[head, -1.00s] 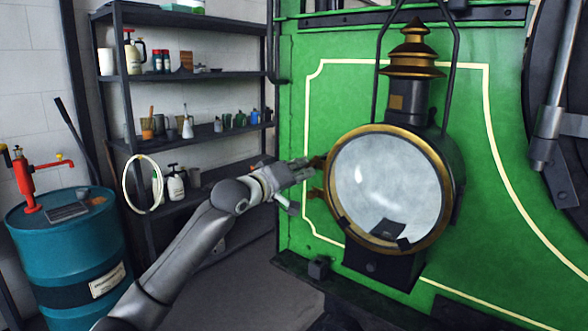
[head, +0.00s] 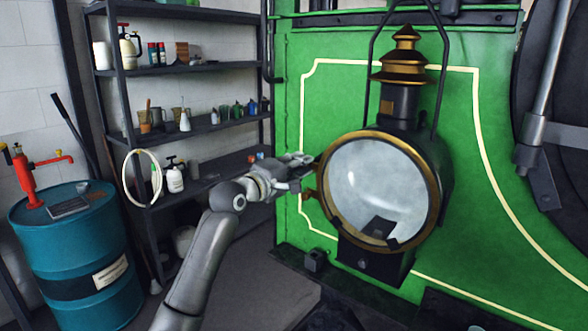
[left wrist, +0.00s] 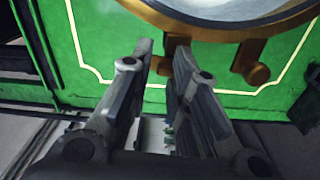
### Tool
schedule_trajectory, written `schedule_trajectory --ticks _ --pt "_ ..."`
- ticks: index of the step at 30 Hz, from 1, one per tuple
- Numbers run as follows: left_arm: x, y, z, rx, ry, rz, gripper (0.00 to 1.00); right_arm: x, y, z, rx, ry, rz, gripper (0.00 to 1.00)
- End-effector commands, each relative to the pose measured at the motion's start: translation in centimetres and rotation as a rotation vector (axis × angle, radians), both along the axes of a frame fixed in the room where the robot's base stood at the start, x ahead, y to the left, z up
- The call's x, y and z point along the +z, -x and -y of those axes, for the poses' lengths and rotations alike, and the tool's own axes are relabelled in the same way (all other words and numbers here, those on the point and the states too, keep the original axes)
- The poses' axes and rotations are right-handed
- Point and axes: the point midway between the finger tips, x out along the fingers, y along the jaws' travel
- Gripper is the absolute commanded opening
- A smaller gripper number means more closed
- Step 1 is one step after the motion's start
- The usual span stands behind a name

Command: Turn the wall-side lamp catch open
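The lamp (head: 385,190) has a round glass front, a brass rim and a black body with a brass-tiered chimney. It stands against the green panel. Two brass fittings stick out from the rim's left side; one (head: 310,194) shows below my gripper in the head view. In the left wrist view one brass piece (left wrist: 170,66) is just beyond my fingertips, and another with a round knob (left wrist: 256,72) is to the right. I cannot tell for certain which is the wall-side catch. My left gripper (head: 306,160) is open beside the rim, fingertips (left wrist: 164,46) apart; contact is unclear. My right gripper is out of view.
The green panel (head: 340,95) with cream lining is close behind the lamp. Dark shelves (head: 190,68) with bottles and pots stand left, behind my arm. A blue drum (head: 80,250) with a red pump is at far left. The floor between is free.

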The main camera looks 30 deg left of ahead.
Motion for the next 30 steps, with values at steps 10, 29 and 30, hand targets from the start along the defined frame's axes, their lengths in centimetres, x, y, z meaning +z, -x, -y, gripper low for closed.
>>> schedule_trajectory --ticks 10,29,30 --pt "-0.9 -0.1 0.1 -0.003 -0.002 -0.016 0.48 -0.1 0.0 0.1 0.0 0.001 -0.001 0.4" --pt "-1.1 6.4 -0.3 -0.005 -0.004 -0.018 0.48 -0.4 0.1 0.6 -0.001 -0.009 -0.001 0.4" --pt "-1.1 7.1 -0.4 -0.005 -0.002 -0.018 0.48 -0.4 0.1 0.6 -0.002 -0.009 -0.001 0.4"
